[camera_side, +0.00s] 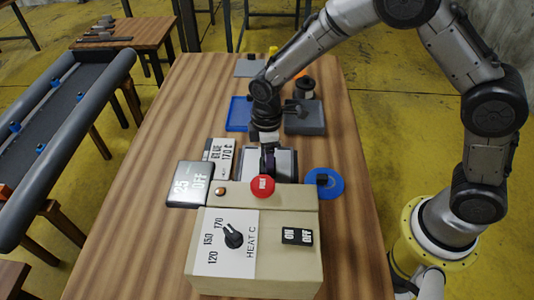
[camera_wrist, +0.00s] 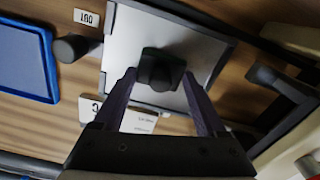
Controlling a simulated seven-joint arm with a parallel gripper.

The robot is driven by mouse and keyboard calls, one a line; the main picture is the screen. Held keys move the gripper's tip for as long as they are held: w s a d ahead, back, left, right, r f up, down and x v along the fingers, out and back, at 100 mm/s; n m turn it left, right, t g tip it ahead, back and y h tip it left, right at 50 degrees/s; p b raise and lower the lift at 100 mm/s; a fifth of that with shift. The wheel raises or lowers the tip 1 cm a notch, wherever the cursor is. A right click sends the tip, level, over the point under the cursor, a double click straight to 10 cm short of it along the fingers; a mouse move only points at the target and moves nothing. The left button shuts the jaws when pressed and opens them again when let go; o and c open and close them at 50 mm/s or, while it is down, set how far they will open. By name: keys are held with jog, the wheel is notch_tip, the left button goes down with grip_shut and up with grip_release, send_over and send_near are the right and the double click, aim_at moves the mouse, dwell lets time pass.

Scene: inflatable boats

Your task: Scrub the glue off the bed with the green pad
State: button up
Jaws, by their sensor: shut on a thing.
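The bed is a bright silver plate in a dark frame; it shows in the wrist view (camera_wrist: 195,50) and, partly hidden, in the side view behind the machine's front (camera_side: 285,163). My gripper (camera_side: 267,160) is low over the bed in the side view. In the wrist view my gripper (camera_wrist: 159,75) has its two fingers on either side of a small dark block (camera_wrist: 160,68), shut on it. The block is against or just above the plate; I cannot tell which. I see no clear green on it. No glue can be made out on the visible plate.
A beige control box (camera_side: 255,255) with a dial and red button (camera_side: 262,186) stands in front of the bed. A display (camera_side: 190,184) reading 25 OFF stands left. A blue disc (camera_side: 324,184) lies right. A blue tray (camera_side: 238,113) and grey block (camera_side: 305,118) lie behind.

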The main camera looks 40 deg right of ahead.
aim_at(264, 170)
jog(key=s+a, duration=0.2)
jog(key=shift+s+a, duration=0.15)
jog(key=shift+s, duration=0.15)
jog(key=shift+w+a, duration=0.25)
jog(key=shift+w, duration=0.05)
jog(key=shift+w+d, duration=2.15)
jog(key=shift+w, duration=0.05)
jog(key=s+a, duration=0.4)
jog(key=shift+s+a+r, duration=0.1)
jog(key=shift+s+a, duration=0.1)
jog(key=shift+r, duration=3.95)
